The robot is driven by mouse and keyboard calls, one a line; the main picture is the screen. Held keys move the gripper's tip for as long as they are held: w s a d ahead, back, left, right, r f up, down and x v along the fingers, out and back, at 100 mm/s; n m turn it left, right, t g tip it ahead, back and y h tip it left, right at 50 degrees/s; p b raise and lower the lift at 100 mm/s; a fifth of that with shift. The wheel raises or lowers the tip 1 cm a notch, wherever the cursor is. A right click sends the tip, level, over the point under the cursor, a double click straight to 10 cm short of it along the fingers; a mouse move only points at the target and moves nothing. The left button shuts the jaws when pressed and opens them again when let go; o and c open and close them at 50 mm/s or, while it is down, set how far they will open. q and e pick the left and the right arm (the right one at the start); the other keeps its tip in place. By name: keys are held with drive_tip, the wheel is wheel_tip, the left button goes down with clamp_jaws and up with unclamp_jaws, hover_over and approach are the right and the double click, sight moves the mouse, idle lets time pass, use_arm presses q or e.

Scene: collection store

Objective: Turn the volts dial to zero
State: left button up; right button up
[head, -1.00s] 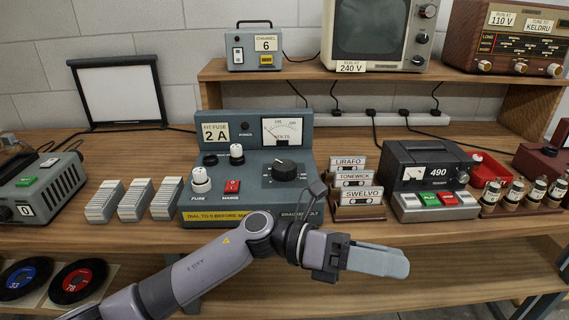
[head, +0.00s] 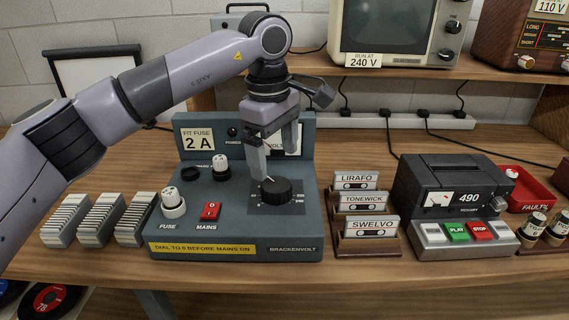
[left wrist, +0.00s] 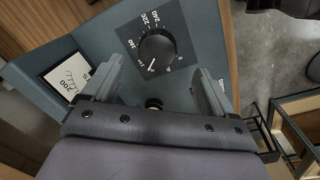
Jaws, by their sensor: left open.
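The volts dial (head: 276,190) is a round black knob on the sloped panel of the grey-blue Brackenvolt supply unit (head: 290,225). In the left wrist view the dial (left wrist: 158,48) has a white pointer mark beside the 110 label, while the 0 label is farther round to the right. My left gripper (head: 275,160) points down just above the dial, with its fingers apart and nothing between them. In the left wrist view the open fingers (left wrist: 155,85) stand left and right below the dial. The gripper partly hides the volts meter. My right gripper is out of view.
The red mains switch (head: 210,211) and white fuse cap (head: 173,203) sit left of the dial. Cassettes (head: 366,203) and a tape recorder (head: 450,195) stand to the right. Pale slotted racks (head: 98,220) stand left. A shelf (head: 400,72) runs behind.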

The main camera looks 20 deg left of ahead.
sight(276, 184)
use_arm(q)
drive_tip(key=shift+w+a, duration=0.15)
drive_tip(key=shift+w, duration=0.15)
drive_tip(key=shift+f, duration=3.4)
drive_tip(key=shift+w, duration=0.1)
drive_tip(key=c, duration=1.1)
